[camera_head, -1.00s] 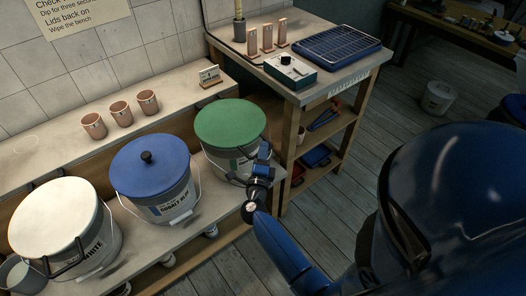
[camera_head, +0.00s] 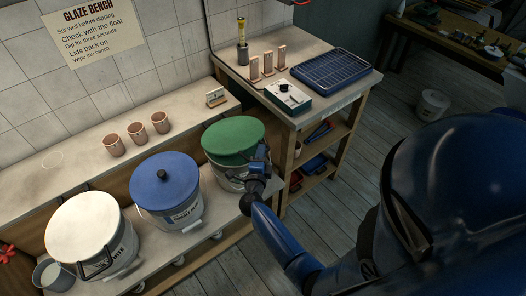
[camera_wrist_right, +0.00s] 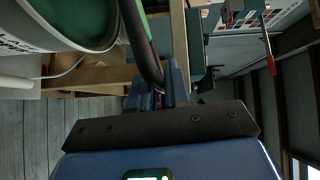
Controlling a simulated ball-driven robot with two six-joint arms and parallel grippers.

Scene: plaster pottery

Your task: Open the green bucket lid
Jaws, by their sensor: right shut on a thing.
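The green lid (camera_head: 233,136) is a round disc over the grey green-glaze bucket (camera_head: 225,176) at the right end of the low bench. My right gripper (camera_head: 257,160) is at the lid's near right edge and is shut on it. How far is hard to tell. My left gripper is out of view.
A bucket with a blue lid (camera_head: 164,178) and one with a white lid (camera_head: 86,231) stand to the left. Pink cups (camera_head: 137,133) sit on the shelf behind. A higher table with a control box (camera_head: 288,97) and a blue tray (camera_head: 331,73) stands close right.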

